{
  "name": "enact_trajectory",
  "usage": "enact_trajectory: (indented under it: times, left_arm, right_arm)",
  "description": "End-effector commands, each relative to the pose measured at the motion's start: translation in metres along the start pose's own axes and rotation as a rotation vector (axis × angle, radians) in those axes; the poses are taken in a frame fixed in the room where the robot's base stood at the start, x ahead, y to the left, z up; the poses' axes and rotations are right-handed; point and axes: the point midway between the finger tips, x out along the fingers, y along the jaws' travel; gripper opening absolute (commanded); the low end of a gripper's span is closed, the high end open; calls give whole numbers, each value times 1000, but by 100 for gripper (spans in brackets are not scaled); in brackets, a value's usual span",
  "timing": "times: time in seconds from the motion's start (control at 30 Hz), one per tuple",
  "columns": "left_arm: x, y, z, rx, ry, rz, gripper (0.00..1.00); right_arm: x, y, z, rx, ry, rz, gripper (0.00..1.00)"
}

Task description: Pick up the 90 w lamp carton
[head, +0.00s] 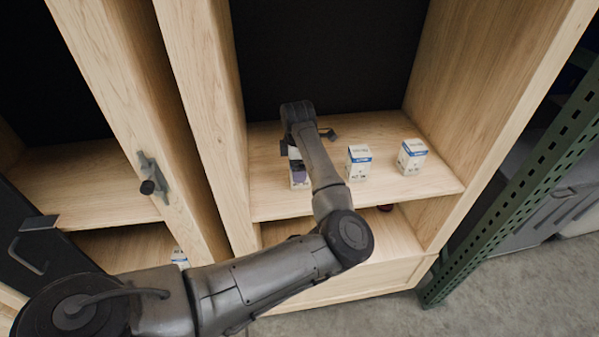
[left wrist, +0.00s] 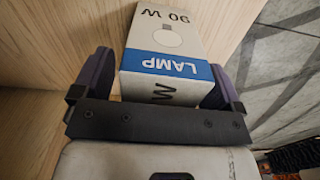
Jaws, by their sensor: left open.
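The 90 W lamp carton (left wrist: 168,42) is a white box with a blue band reading LAMP. In the left wrist view it lies between the two purple fingers of my left gripper (left wrist: 160,62). The fingers are open, one on each side of it, with a narrow gap at the left finger; contact at the right finger is hard to judge. In the head view my left gripper (head: 297,166) is over the shelf, and part of a white carton (head: 300,183) shows under it, mostly hidden by my arm. My right gripper is in neither view.
Two similar white and blue cartons stand on the same wooden shelf (head: 270,205), a middle one (head: 359,163) and a right one (head: 411,157). Wooden side panels bound the shelf. A green metal upright (head: 520,190) stands at the right.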

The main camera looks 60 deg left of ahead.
Motion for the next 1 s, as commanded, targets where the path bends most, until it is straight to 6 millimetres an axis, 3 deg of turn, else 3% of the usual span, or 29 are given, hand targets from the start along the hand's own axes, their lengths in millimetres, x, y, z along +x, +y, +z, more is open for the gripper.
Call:
enact_trajectory:
  times: [0.17, 0.73, 1.0]
  left_arm:
    - [0, 0, 0, 0, -1, 1, 92]
    - [-1, 0, 0, 0, -1, 1, 38]
    - [-2, 0, 0, 0, -1, 2, 37]
  right_arm:
    - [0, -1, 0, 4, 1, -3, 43]
    - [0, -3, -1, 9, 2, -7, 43]
    - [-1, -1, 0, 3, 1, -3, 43]
